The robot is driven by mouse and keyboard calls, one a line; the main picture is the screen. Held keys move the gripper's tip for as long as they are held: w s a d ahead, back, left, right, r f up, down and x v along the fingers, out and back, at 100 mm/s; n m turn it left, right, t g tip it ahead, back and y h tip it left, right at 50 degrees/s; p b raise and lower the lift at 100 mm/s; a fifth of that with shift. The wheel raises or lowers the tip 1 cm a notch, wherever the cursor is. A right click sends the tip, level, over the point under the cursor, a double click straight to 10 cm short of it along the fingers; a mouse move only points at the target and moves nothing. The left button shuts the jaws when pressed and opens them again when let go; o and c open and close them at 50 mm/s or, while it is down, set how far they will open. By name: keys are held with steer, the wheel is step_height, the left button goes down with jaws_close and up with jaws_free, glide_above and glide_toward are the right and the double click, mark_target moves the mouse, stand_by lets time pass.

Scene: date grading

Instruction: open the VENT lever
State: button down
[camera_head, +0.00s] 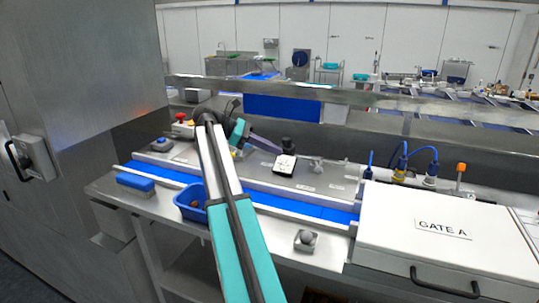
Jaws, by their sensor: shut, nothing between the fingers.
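My arm reaches from the bottom middle over the bench and bends back at the elbow. Its far end, with my gripper (287,146), is small and dark above the back of the bench. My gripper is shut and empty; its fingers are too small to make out. No lever shows a readable VENT label. I cannot tell which, if any, is the VENT lever. My gripper is left of these and apart from them.
A blue conveyor belt (290,208) runs along the bench. A blue bin (188,205), a grey knob (306,238) and a white GATE A cover (440,236) stand along the front. A white panel with black marks (284,168) lies below my gripper. A metal cabinet (80,80) closes off the left.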

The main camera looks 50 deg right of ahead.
mark_target(318, 166)
steer(key=shift+s+d+f+b, duration=0.3)
steer(key=shift+s+f+b, duration=0.1)
steer(key=shift+b, duration=0.7)
steer(key=b+x, duration=0.2)
steer(key=b, duration=0.2)
steer(key=shift+s+d+f, duration=0.1)
steer(key=shift+s+d, duration=0.05)
steer(key=shift+s+d+p, duration=0.15)
steer(key=shift+s+p, duration=0.15)
steer(key=shift+s, duration=0.05)
steer(key=shift+r+p+x, duration=0.2)
steer(key=shift+p+x, duration=0.5)
steer(key=shift+x, duration=1.35)
steer(key=shift+r+p+x, duration=0.25)
steer(key=shift+p+x, duration=0.45)
steer(key=shift+x, duration=1.35)
steer(key=shift+d, duration=0.15)
